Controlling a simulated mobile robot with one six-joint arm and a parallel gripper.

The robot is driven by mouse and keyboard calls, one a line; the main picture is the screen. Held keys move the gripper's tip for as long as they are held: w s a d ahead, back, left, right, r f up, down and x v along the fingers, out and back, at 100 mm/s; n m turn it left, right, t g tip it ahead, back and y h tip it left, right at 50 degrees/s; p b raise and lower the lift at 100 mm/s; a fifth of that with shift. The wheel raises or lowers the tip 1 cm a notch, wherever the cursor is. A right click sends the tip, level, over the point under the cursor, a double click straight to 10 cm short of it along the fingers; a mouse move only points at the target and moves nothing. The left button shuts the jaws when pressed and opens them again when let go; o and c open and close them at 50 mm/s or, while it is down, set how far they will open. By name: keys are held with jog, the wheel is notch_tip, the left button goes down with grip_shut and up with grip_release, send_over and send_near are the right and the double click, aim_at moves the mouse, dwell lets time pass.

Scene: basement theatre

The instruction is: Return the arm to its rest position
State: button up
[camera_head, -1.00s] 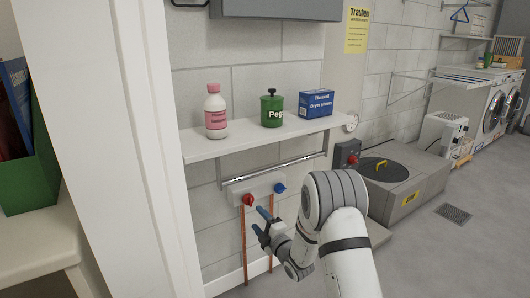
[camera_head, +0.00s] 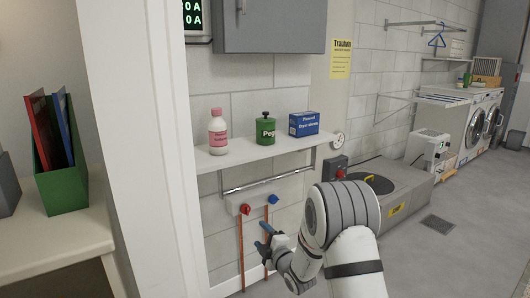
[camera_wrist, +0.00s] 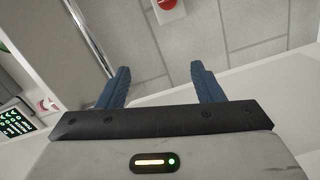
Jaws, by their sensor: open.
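A wall shelf (camera_head: 240,157) above my gripper holds a pink-capped bottle (camera_head: 218,133), a green canister (camera_head: 265,130) and a blue box (camera_head: 304,124). A rail (camera_head: 262,183) runs under it. A grey floor unit (camera_head: 400,196) stands right; open floor lies beyond.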

jog(key=s+d+r+m+g+h+p, duration=0.1)
jog(key=s+d+r+m+h+p, duration=0.2)
jog(key=r+p, duration=0.45)
jog(key=s+d+r+m+g+h+p, duration=0.2)
jog(key=s+d+r+m+p, duration=0.25)
jog(key=r, duration=0.55)
jog(key=s+d+r+m+g+h+p, duration=0.1)
jog(key=s+d+r+m+h+p, duration=0.25)
jog(key=r, duration=0.55)
jog(key=s+d+r+m+g+p, duration=0.1)
jog(key=s+r+m+g+p, duration=0.2)
jog(key=s+r+p, duration=0.3)
jog(key=s+d+r+m+g+p, duration=0.2)
jog(key=s+r+p, duration=0.4)
jog(key=s, duration=0.7)
jog(key=s+d+r+m+g+p, duration=0.2)
jog(key=s+r+p, duration=0.4)
jog(key=s, duration=0.4)
jog(key=m+g, duration=0.1)
jog(key=m, duration=0.1)
jog(key=shift+s+r+m+g, duration=0.15)
jog(key=shift+s+m+g, duration=0.1)
jog(key=shift+m+g, duration=0.15)
jog(key=shift+c, duration=0.4)
